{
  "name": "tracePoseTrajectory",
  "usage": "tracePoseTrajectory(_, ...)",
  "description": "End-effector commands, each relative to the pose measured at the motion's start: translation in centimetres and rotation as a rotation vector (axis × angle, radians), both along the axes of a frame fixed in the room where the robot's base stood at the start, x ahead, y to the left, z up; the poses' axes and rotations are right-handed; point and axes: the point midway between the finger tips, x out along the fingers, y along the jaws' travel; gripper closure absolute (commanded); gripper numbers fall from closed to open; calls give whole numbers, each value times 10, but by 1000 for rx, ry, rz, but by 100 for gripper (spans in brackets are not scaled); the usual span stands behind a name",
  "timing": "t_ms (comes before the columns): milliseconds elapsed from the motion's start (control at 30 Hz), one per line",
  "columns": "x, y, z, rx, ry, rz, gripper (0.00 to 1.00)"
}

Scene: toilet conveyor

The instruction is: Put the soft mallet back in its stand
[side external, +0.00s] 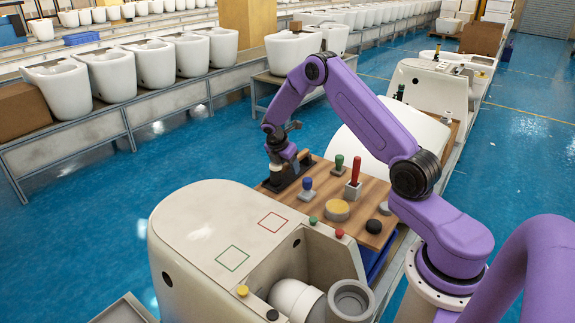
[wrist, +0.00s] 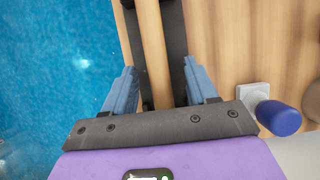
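A wooden handle (wrist: 153,50), which I take to be the soft mallet's, runs lengthwise between my fingers in the wrist view. A black piece (wrist: 176,45) lies under or behind it, perhaps the stand; it also shows as a dark block (side external: 287,181) at the board's far left corner in the side view. My gripper (wrist: 162,88) is open, with one blue finger on each side of the handle and gaps between. The mallet's head is not clear in the wrist view, and in the side view my gripper partly hides this spot.
The wooden board (side external: 330,188) also holds a blue-knobbed stamp (side external: 307,188), a green-knobbed one (side external: 338,164), a red-handled tool (side external: 354,178) and a round tan pad (side external: 337,210). A white toilet body (side external: 215,245) stands in front. Blue floor lies left.

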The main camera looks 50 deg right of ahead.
Motion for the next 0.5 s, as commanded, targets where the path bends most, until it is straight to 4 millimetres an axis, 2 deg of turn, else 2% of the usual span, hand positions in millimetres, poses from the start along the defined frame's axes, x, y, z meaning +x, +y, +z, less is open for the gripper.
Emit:
tracePoseTrajectory(300,-1,1,1,1,3,0,43)
tracePoseTrajectory(500,0,10,21,0,-1,0,43)
